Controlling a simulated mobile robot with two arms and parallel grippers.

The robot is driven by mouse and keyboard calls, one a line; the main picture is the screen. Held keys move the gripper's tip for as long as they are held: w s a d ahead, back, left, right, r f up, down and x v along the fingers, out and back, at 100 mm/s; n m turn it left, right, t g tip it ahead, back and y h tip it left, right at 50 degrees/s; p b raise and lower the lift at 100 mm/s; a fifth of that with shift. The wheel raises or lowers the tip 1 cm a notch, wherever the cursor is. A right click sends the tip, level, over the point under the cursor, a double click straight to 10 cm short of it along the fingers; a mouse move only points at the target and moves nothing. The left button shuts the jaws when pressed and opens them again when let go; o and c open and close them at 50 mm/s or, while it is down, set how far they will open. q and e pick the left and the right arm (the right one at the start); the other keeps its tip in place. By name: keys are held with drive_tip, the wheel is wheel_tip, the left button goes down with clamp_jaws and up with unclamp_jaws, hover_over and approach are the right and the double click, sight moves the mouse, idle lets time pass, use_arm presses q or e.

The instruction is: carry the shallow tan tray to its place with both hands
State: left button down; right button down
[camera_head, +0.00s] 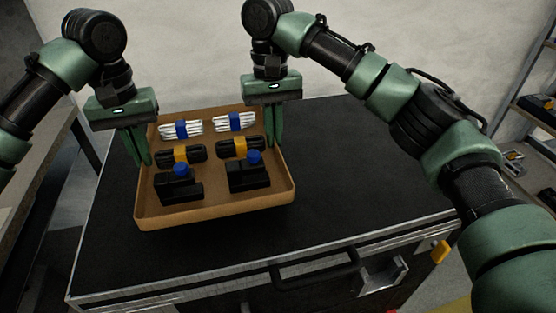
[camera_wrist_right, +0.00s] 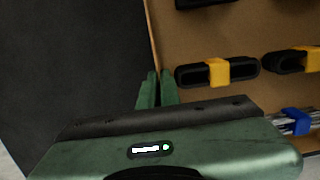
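The shallow tan tray (camera_head: 219,205) is over the black top of a case and looks level. A dark shadow shows under its front edge, but I cannot tell for sure whether it is clear of the surface. It carries two white bundles with blue bands, two black bundles with yellow bands and two black blocks with blue knobs. My left gripper (camera_head: 140,150) has its fingers closed at the tray's left wall. My right gripper (camera_head: 274,130) is shut on the right wall; in the right wrist view its fingers (camera_wrist_right: 156,88) pinch the tray's edge (camera_wrist_right: 154,35).
The black case top (camera_head: 335,170) has free room right of the tray and a narrower strip to its left. A metal-edged front with a handle (camera_head: 316,268) faces me. A pale wall stands behind, a shelf (camera_head: 535,125) at far right, a bench at left.

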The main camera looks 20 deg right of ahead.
sight(148, 170)
use_arm(q)
drive_tip(key=shift+f, duration=0.1)
use_arm(e)
drive_tip(key=shift+f, duration=0.1)
